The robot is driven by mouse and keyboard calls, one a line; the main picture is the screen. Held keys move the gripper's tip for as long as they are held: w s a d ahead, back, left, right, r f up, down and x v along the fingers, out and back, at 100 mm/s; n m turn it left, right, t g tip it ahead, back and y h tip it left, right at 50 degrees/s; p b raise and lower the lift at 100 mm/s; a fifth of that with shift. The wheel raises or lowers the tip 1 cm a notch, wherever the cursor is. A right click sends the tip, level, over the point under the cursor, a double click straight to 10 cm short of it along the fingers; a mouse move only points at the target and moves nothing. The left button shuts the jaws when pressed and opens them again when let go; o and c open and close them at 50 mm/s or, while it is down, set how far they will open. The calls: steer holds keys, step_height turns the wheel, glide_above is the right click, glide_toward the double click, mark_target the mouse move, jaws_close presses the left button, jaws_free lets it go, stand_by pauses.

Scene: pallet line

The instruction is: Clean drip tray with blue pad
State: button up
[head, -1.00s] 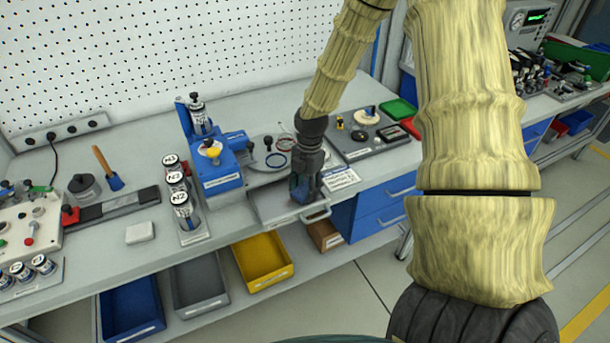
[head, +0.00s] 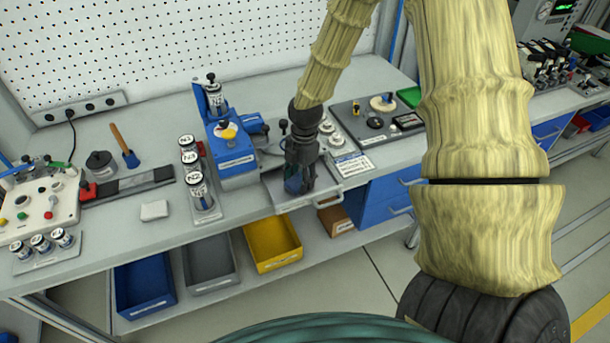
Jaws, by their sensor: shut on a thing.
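The drip tray (head: 283,200) is a shallow grey metal tray with a front handle, at the bench's front edge below the blue machine. My gripper (head: 298,186) points down over the tray and is shut on the blue pad (head: 293,186). The pad is dark blue and mostly hidden between the fingers. It is low at the tray, but I cannot tell whether it touches the tray floor.
The blue machine (head: 238,170) stands just left of the tray. Labelled cans (head: 197,184) stand further left, near a white block (head: 154,210). A panel with knobs (head: 375,118) lies to the right. Bins, including a yellow one (head: 273,243), sit on the shelf below.

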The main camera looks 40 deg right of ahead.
steer(key=shift+w+a, duration=0.15)
steer(key=shift+a, duration=0.45)
steer(key=shift+r+p, duration=2.85)
steer(key=shift+r, duration=0.25)
step_height(320, 180, up, 3)
steer(key=p, duration=0.3)
steer(key=shift+f, duration=0.15)
